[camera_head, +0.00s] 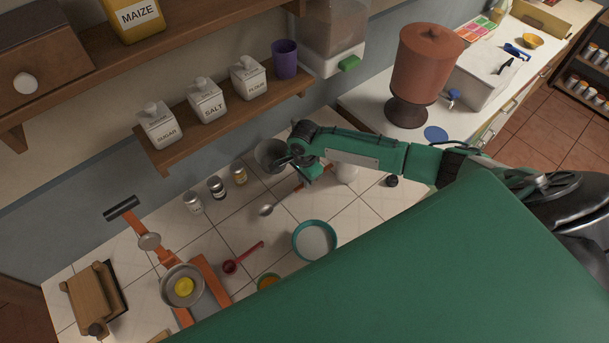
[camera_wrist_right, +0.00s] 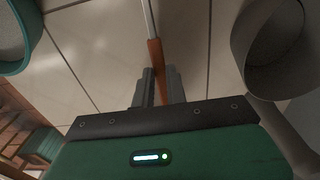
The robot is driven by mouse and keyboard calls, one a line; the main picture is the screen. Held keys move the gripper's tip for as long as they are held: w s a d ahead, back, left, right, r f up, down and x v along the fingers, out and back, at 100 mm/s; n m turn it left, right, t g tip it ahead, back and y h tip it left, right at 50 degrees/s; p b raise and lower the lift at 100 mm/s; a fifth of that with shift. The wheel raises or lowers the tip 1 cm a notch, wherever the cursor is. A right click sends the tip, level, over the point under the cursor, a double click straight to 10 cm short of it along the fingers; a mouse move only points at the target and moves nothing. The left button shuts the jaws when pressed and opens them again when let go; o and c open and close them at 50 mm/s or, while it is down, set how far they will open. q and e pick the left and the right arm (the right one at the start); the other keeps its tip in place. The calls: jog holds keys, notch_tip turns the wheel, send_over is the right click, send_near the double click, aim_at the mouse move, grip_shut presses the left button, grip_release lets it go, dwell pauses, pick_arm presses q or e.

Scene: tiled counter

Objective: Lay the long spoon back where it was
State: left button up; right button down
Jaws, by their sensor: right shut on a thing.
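The long spoon shows in the head view with its metal bowl (camera_head: 266,210) to the lower left of my right gripper (camera_head: 304,178) and its thin shaft running up to it. In the right wrist view my right gripper (camera_wrist_right: 156,88) is shut on the spoon's brown handle (camera_wrist_right: 155,55), and the silver shaft runs away from the fingers. I cannot tell whether the spoon touches the tiles. My left gripper is not in view.
A grey pot (camera_head: 268,155) stands close beside the gripper, and a teal-rimmed bowl (camera_head: 315,241) is below it. A red measuring spoon (camera_head: 243,258), small jars (camera_head: 216,187) and an orange scale with a pan (camera_head: 183,287) stand left. A shelf (camera_head: 225,117) overhangs the back.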

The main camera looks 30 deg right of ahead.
jog(key=shift+f, duration=0.15)
jog(key=c, duration=1.3)
grip_release()
jog(key=shift+c, duration=0.2)
notch_tip(320, 180, up, 14)
jog(key=b, duration=0.3)
jog(key=shift+b, duration=0.4)
jog(key=shift+f, duration=0.15)
